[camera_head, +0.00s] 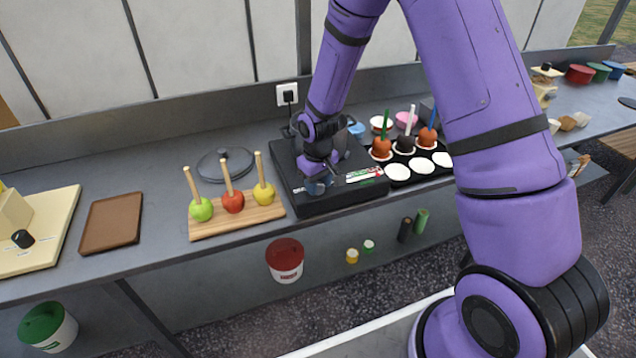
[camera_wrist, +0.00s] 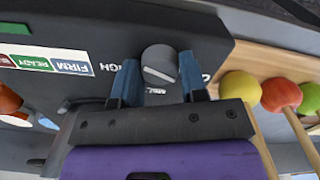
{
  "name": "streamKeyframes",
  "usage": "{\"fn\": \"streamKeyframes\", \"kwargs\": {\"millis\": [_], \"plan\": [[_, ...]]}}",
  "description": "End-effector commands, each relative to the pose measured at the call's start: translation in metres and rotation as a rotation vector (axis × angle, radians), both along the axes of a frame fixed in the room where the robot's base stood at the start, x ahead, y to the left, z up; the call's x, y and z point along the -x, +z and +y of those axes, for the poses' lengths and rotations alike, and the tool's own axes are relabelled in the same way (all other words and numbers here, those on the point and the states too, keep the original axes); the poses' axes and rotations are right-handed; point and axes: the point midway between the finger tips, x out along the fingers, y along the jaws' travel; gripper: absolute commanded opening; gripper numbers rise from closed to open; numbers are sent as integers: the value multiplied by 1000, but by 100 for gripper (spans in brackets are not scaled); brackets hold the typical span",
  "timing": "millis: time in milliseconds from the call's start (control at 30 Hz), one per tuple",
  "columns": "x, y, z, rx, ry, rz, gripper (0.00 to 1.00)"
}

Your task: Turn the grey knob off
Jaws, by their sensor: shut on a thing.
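The grey knob (camera_wrist: 160,62) is round with a pale pointer line and sits on the front of a black cooker (camera_head: 330,199). In the wrist view the cooker's dark panel (camera_wrist: 60,22) carries white lettering around the knob, partly hidden. My gripper (camera_wrist: 159,76) has its two blue fingers on either side of the knob and is shut on it. In the head view my gripper (camera_head: 319,184) reaches down to the cooker's front left, and the knob is mostly hidden by it.
Left of the cooker, a wooden board (camera_head: 240,217) holds green, red and yellow apples on sticks, close to my gripper. A black tray (camera_head: 422,163) with dipped apples stands to the right. A glass lid (camera_head: 225,164) lies behind the board.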

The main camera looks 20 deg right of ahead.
Motion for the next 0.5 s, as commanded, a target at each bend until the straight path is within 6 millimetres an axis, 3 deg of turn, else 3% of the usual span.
{"fn": "streamKeyframes", "kwargs": {"millis": [500], "plan": [[-1,0,0,0,62,-1,16]]}}
